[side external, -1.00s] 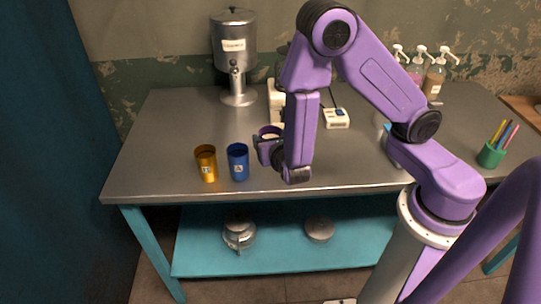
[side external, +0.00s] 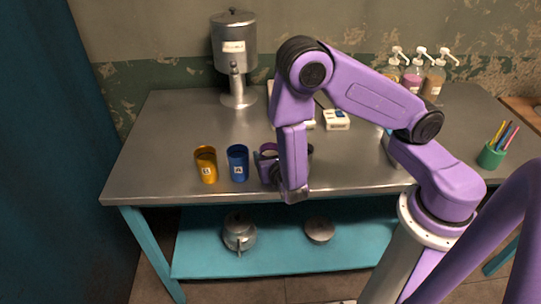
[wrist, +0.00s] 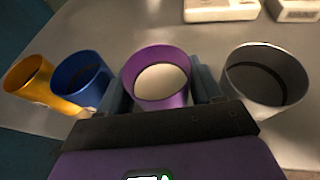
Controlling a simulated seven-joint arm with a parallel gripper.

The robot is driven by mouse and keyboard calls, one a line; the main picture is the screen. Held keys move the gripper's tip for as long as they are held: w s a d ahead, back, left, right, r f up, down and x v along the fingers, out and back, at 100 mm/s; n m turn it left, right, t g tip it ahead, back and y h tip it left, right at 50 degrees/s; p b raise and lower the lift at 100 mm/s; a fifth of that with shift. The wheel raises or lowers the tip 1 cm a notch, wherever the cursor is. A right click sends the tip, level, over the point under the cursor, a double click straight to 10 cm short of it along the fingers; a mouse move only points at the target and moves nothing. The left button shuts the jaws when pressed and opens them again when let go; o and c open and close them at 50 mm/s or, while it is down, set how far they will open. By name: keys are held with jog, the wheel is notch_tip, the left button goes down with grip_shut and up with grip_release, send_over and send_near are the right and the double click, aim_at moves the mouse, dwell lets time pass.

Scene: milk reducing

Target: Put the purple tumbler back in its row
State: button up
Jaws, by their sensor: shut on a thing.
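The purple tumbler (wrist: 158,102) is held between the two fingers of my gripper (wrist: 160,90) in the wrist view, with a pale, milky filling inside. In the side external view its rim (side external: 268,147) shows beside my gripper (side external: 268,166); most of its body is hidden. It lines up with the gold tumbler (side external: 206,165) marked B, the blue tumbler (side external: 238,164) marked A and a grey tumbler (wrist: 262,92). It is between the blue and grey ones. Whether its base touches the table is hidden.
The steel table's front edge (side external: 160,199) is close to the row. A metal dispenser (side external: 236,60) stands at the back. A white device (side external: 336,120) lies behind the row. Pump bottles (side external: 413,78) and a green pencil cup (side external: 490,156) stand at the right.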

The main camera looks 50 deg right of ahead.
jog(key=o, duration=1)
jog(key=shift+f, duration=0.1)
jog(key=shift+r, duration=0.2)
jog(key=v, duration=1.2)
jog(key=s+d+r+m+g+y, duration=0.2)
jog(key=s+r+m+g, duration=0.1)
jog(key=s+m, duration=0.2)
jog(key=s+d+r+m+g+y, duration=0.2)
jog(key=s+r+m+g+y, duration=0.1)
jog(key=s+r+m+g, duration=0.1)
jog(key=s+d+r+m+g+y, duration=0.2)
jog(key=s+r+m+g+y, duration=0.1)
jog(key=s+m, duration=0.3)
jog(key=shift+s+r+m+g, duration=0.15)
jog(key=shift+r+m+g, duration=0.15)
jog(key=shift+m+g, duration=0.45)
